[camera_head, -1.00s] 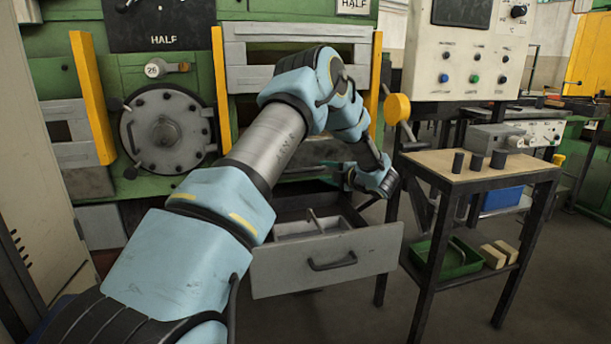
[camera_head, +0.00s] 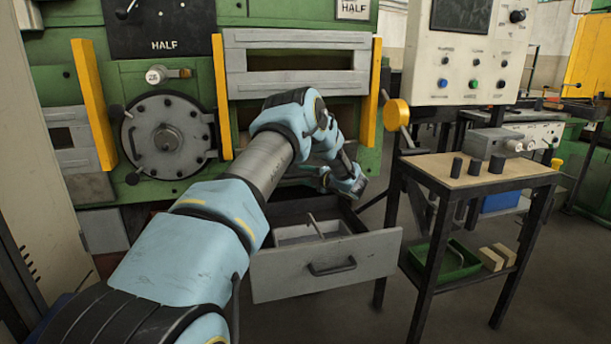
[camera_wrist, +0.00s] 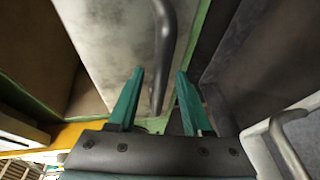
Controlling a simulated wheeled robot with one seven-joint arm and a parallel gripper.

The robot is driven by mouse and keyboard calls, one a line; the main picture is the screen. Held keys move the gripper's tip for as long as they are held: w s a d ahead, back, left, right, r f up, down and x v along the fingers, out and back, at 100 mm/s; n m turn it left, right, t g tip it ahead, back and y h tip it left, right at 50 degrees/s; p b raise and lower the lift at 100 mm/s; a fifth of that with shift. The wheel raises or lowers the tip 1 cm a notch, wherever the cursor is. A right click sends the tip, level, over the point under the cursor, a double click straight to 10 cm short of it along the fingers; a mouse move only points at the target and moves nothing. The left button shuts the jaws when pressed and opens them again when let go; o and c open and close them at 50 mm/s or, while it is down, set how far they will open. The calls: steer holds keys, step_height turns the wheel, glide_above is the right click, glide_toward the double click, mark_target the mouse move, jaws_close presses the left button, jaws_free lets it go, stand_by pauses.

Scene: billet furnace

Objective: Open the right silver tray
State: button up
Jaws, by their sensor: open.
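A grey metal drawer-like tray (camera_head: 375,258) with a dark bar handle stands pulled out below the furnace, right of the round hatch; I take it as the right silver tray. My arm reaches over it, and its end is beside the furnace front, above the tray's back part. In the wrist view my gripper (camera_wrist: 160,100) is open, its two green fingers apart. A dark bar handle (camera_wrist: 165,45) on a pale grey panel (camera_wrist: 115,40) shows ahead, its lower end between the fingers in the picture. I cannot tell whether they touch. The fingertips are hidden in the head view.
A side table (camera_head: 480,175) with several dark cylinders stands right of the tray. A yellow round knob (camera_head: 396,114) and yellow upright posts (camera_head: 369,95) flank the furnace front. A second grey handle (camera_wrist: 290,150) is close to my gripper's right. Floor in front of the tray is open.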

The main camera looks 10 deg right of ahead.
jaws_close()
stand_by(0.3)
stand_by(1.1)
